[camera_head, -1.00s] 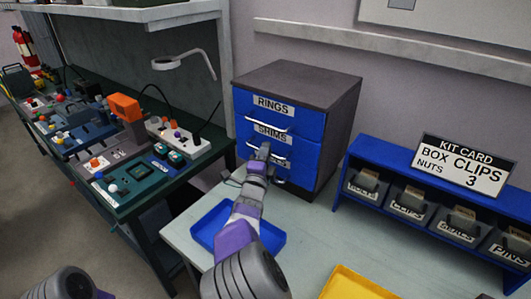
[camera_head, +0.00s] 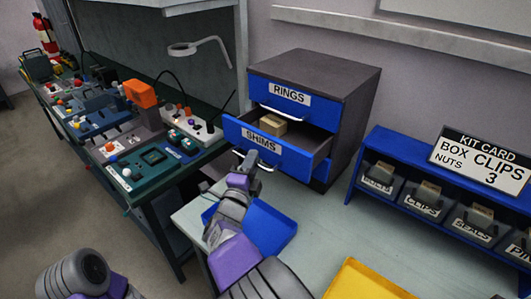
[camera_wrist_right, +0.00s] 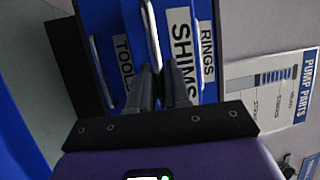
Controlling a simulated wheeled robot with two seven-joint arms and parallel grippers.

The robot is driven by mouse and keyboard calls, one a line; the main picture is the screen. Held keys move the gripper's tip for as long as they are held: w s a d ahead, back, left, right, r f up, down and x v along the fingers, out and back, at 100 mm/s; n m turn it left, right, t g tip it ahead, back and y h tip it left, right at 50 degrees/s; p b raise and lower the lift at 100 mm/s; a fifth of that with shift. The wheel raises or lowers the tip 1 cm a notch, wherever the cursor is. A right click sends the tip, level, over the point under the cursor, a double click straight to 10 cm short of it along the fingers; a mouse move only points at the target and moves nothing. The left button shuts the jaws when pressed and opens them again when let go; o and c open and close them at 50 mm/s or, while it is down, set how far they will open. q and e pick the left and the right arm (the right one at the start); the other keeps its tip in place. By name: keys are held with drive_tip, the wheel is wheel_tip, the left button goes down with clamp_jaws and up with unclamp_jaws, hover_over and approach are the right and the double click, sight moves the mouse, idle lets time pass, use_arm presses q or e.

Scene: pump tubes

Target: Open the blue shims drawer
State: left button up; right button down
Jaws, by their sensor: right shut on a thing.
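The blue drawer labelled SHIMS (camera_head: 236,133) stands pulled out of the dark-topped cabinet (camera_head: 310,68), and a tan box (camera_head: 272,124) shows inside it. My right gripper (camera_head: 251,162) is at the front of this drawer, below its label. In the right wrist view, my right gripper's two dark fingers (camera_wrist_right: 163,78) are closed at the silver SHIMS handle (camera_wrist_right: 150,28), beside the SHIMS label (camera_wrist_right: 182,50). The fingers partly hide the handle. My left arm shows at the lower left of the head view, but its gripper is out of frame.
The RINGS drawer (camera_head: 335,110) above is shut. A blue tray (camera_head: 270,232) lies on the table under my right arm, with a yellow tray (camera_head: 365,283) at the front. A blue bin rack (camera_head: 405,143) stands at the right. A cluttered green bench (camera_head: 150,180) is at the left.

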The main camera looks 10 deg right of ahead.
drive_tip(key=shift+s+a, duration=0.6)
drive_tip(key=shift+a, duration=0.2)
drive_tip(key=shift+s+a, duration=0.6)
drive_tip(key=shift+a, duration=0.15)
drive_tip(key=c, duration=1.2)
unclamp_jaws()
drive_tip(key=shift+o, duration=0.2)
drive_tip(key=v, duration=0.7)
drive_tip(key=shift+s+p, duration=0.3)
drive_tip(key=shift+p, duration=0.05)
drive_tip(key=shift+a+f, duration=0.15)
drive_tip(key=shift+f, duration=0.05)
